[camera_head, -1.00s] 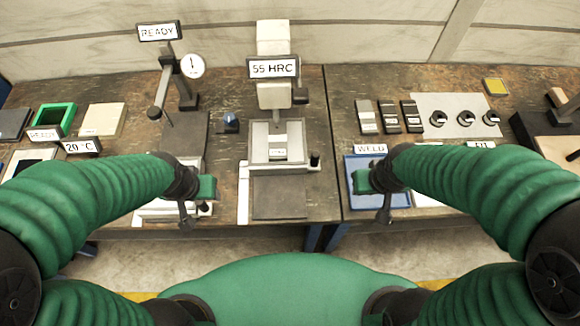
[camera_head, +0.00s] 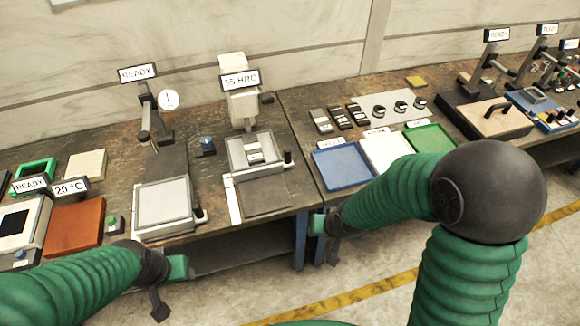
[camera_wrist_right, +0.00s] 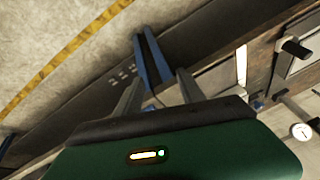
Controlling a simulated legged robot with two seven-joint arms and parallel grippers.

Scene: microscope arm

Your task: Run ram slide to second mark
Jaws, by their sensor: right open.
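No part is clearly marked as the ram slide, and no marks on a slide can be made out. A dial-gauge stand (camera_head: 146,118) under a READY sign stands at the left of the bench. To its right is a 55 HRC tester (camera_head: 241,106) with a dark-knobbed sliding plate (camera_head: 266,196) in front. More stands (camera_head: 486,68) with READY signs are at far right. My left gripper (camera_head: 163,288) hangs off the bench's front edge; its jaws are unclear. My right gripper (camera_head: 325,242) is low in front of the bench; its open, empty fingers show in the right wrist view (camera_wrist_right: 158,95).
Blue (camera_head: 318,153), white (camera_head: 384,163) and green (camera_head: 455,139) trays line the bench front right of the tester. A dark base with a wooden block (camera_head: 492,119) stands beyond. Blue bench legs (camera_head: 300,240) are below the edge. Floor in front is free.

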